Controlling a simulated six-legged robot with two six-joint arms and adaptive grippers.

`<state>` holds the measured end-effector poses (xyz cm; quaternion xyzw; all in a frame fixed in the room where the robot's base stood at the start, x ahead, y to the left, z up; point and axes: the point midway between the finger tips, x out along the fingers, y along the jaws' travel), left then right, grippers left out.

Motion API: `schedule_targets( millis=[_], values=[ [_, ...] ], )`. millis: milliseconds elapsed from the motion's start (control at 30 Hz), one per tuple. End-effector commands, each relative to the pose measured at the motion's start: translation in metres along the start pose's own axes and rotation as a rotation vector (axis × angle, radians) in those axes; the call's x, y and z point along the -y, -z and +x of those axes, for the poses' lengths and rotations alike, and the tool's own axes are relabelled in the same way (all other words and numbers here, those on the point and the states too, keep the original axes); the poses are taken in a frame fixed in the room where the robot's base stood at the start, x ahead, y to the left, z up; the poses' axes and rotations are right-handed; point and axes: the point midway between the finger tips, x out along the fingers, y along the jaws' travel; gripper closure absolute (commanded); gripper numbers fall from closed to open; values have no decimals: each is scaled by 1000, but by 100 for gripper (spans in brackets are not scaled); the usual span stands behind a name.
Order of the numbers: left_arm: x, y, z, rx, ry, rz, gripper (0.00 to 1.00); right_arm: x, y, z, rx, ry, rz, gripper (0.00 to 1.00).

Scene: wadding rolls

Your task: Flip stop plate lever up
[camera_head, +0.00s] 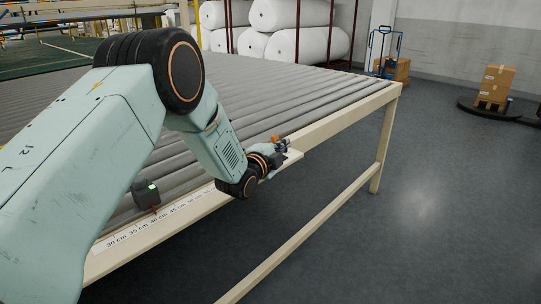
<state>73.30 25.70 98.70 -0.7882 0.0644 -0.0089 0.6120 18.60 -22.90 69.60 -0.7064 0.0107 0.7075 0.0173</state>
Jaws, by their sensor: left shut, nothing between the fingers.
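My left arm comes in from the left and reaches over the front rail of the roller table. My left gripper (284,145) is small and dark in the picture, shut and empty, close to the rail. A small orange part (275,138) shows right by the gripper; I cannot tell whether it is the lever. A pale flat plate (293,158) sticks out at the rail just below the gripper, perhaps the stop plate. Whether the gripper touches either is too small to tell. My right gripper is not in view.
The roller table (290,95) has a cream frame and a centimetre scale (150,222) on its front rail. White rolls (310,45), a pallet truck (384,50) and cartons (495,84) stand behind.

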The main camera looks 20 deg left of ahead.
Motion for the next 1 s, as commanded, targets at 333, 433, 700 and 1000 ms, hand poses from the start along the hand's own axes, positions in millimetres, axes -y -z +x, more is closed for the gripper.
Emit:
schedule_targets(
  millis=[333,433,700,1000],
  values=[
    [2,-2,-51,2,-1,-3,100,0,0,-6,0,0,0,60],
    [1,-2,-62,1,-2,0,100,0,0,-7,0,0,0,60],
    [1,-1,-74,0,0,1,100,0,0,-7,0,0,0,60],
    [1,0,-74,0,0,1,100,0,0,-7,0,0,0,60]
  ],
)
